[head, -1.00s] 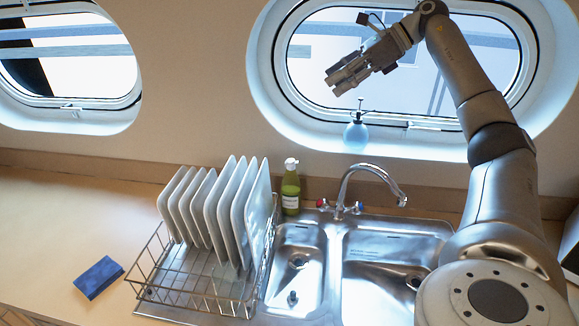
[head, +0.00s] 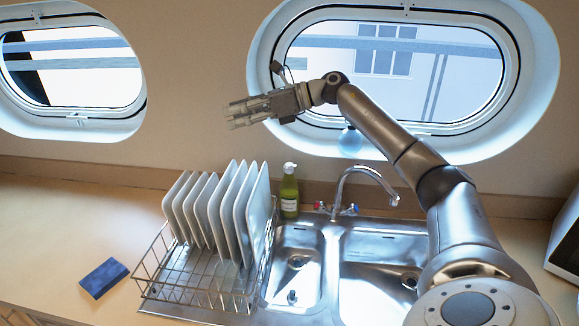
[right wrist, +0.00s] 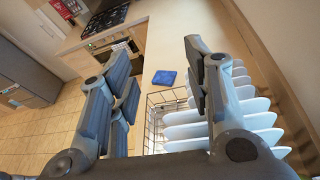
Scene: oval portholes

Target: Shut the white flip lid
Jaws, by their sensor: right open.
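A green bottle (head: 289,192) with a white top (head: 289,168) stands behind the sink, beside the dish rack. The top looks like the white flip lid, but it is too small to tell how far open it is. My right gripper (head: 234,113) is raised in front of the wall, above and left of the bottle, with its fingers pointing left. In the right wrist view the right gripper (right wrist: 160,85) is open, with nothing between its fingers. The bottle does not show in that view. My left gripper is not in view.
A wire rack (head: 185,287) holds several white plates (head: 233,210) left of the sink (head: 372,265). The faucet (head: 362,180) rises right of the bottle. A blue sponge (head: 104,278) lies on the counter. A pale blue spray bottle (head: 350,141) stands by the window.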

